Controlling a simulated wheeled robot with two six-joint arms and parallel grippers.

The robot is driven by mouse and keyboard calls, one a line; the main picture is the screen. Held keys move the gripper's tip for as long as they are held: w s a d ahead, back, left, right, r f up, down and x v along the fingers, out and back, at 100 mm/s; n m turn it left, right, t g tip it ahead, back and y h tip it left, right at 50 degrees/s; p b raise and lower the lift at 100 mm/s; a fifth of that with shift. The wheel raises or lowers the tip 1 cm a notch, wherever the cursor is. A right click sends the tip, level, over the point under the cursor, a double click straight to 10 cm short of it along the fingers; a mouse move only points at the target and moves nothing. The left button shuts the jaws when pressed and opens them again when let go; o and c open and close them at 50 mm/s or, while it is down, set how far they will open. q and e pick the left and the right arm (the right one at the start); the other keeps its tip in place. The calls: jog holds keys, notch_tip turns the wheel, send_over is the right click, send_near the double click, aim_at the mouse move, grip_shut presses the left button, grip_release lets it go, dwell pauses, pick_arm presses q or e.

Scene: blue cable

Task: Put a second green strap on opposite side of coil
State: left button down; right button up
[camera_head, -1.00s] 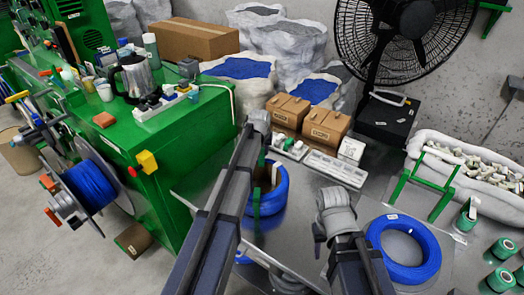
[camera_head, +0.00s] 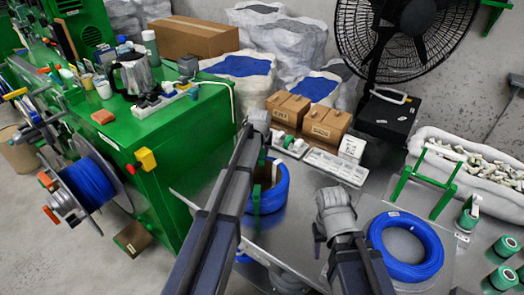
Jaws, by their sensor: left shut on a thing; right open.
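A blue cable coil (camera_head: 272,193) stands on the metal table, partly hidden behind my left arm. A green strap (camera_head: 262,158) shows at its upper part, beside my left gripper. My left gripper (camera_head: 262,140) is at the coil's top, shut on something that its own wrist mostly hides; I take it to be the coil. My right gripper (camera_head: 318,240) is right of that coil and apart from it, open, its fingers largely hidden. A second blue coil (camera_head: 432,243) lies flat at the right with a small white label. Green strap rolls (camera_head: 504,247) stand at the right edge.
Brown boxes (camera_head: 325,124) and white trays (camera_head: 337,165) stand at the table's back. A green stand (camera_head: 425,183) and a sack of pale pieces (camera_head: 465,160) are at the right. A green machine with a blue cable spool (camera_head: 90,184) fills the left.

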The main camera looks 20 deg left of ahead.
aim_at(262, 152)
pick_arm(q)
jog(key=shift+f, duration=0.2)
dwell(0.7)
jog(key=shift+c, duration=2.2)
grip_release()
jog(key=shift+r, duration=0.2)
notch_tip(262, 152, up, 7)
jog(key=p, duration=0.6)
jog(key=shift+f+p, duration=0.1)
jog(key=shift+p, duration=0.3)
jog(key=shift+f, duration=0.1)
